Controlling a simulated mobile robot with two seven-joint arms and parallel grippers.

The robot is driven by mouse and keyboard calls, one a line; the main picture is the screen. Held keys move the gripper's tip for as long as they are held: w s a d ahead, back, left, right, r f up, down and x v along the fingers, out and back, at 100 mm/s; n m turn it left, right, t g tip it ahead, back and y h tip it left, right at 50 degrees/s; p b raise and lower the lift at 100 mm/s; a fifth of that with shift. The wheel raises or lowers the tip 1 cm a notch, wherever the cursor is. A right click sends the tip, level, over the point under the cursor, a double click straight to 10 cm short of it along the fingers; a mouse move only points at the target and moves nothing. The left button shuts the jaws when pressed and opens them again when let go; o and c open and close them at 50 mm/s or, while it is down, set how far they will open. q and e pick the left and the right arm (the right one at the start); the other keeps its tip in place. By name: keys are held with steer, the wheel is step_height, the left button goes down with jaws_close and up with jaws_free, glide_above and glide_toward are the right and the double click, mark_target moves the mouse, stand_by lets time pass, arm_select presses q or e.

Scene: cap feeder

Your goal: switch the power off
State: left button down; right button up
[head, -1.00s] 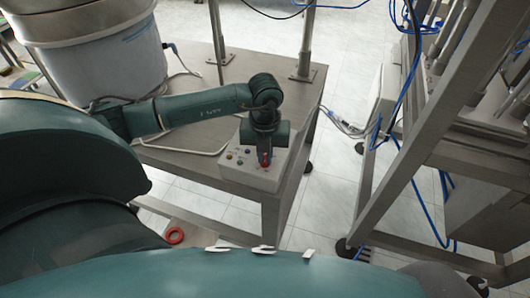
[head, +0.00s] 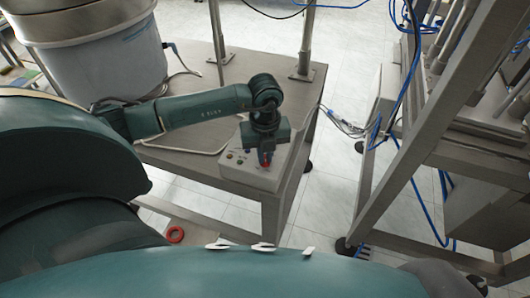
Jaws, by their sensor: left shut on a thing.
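A light grey control box (head: 243,171) with several small buttons and knobs on its top sits near the right front corner of the metal table. A red switch (head: 266,158) shows at the box's right part. My left gripper (head: 265,154) points down over the box, with its fingers at the red switch, shut on it. The fingers and wrist hide part of the switch, so its exact turn position cannot be made out. My right gripper is not in the picture.
The metal table (head: 195,165) carries a large white bucket-like feeder (head: 100,60) at the back left and upright posts. A metal frame (head: 400,160) with blue cables stands to the right. Tiled floor lies between. A red ring (head: 175,234) is low in front.

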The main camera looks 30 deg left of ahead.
mark_target(265, 158)
arm_select(q)
steer(key=c, duration=1.5)
jaws_free()
steer(key=shift+r, duration=0.1)
step_height(265, 158, up, 13)
steer(key=shift+r, duration=0.1)
